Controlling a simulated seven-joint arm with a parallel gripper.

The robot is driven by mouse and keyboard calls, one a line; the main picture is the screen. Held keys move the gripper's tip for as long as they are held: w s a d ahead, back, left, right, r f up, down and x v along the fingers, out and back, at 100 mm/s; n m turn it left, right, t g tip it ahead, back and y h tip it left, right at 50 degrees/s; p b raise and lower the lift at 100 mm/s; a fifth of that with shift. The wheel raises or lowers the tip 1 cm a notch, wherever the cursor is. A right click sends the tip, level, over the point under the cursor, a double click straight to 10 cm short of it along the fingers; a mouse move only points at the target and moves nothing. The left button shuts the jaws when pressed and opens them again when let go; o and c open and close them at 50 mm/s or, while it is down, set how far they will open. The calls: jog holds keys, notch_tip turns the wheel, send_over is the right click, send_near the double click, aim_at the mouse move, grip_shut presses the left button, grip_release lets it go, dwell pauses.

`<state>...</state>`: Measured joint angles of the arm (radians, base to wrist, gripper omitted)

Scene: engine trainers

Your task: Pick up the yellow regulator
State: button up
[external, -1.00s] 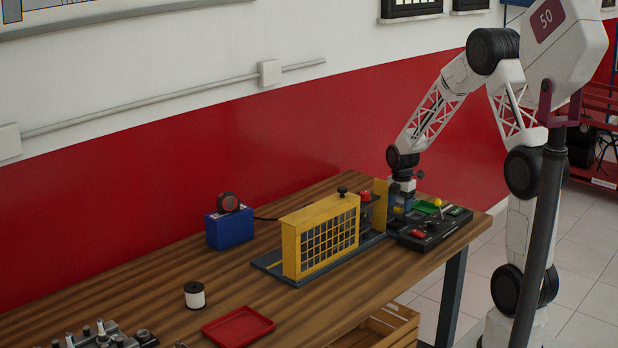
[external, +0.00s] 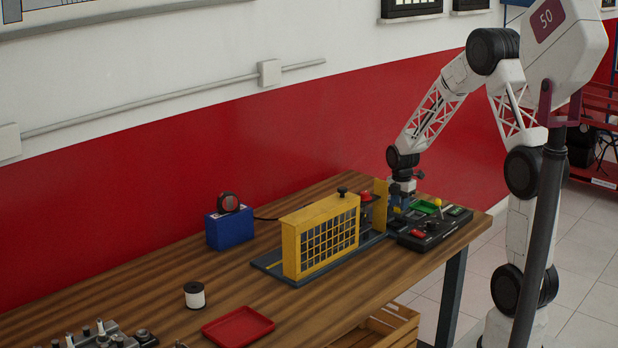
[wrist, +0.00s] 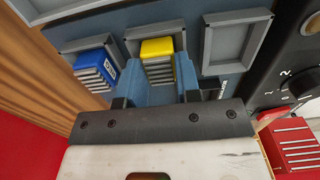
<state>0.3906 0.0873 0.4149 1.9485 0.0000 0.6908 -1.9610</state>
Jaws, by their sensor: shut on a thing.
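The yellow regulator (wrist: 158,60) is a small finned block with a yellow top, in the middle one of the grey square frames on a blue-grey panel in the wrist view. My gripper (wrist: 160,78) has its two blue fingers on either side of it and is shut on it. In the external view my gripper (external: 400,200) points down at the far end of the table, behind the black control box. The regulator cannot be made out there.
A blue finned block (wrist: 96,68) sits in the frame to the left, and an empty frame (wrist: 230,42) is to the right. A red finned block (wrist: 292,145) is at lower right. The black control box (external: 432,232) and yellow caged unit (external: 320,235) stand close by.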

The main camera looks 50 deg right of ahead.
notch_tip(320, 180, up, 10)
dwell(0.8)
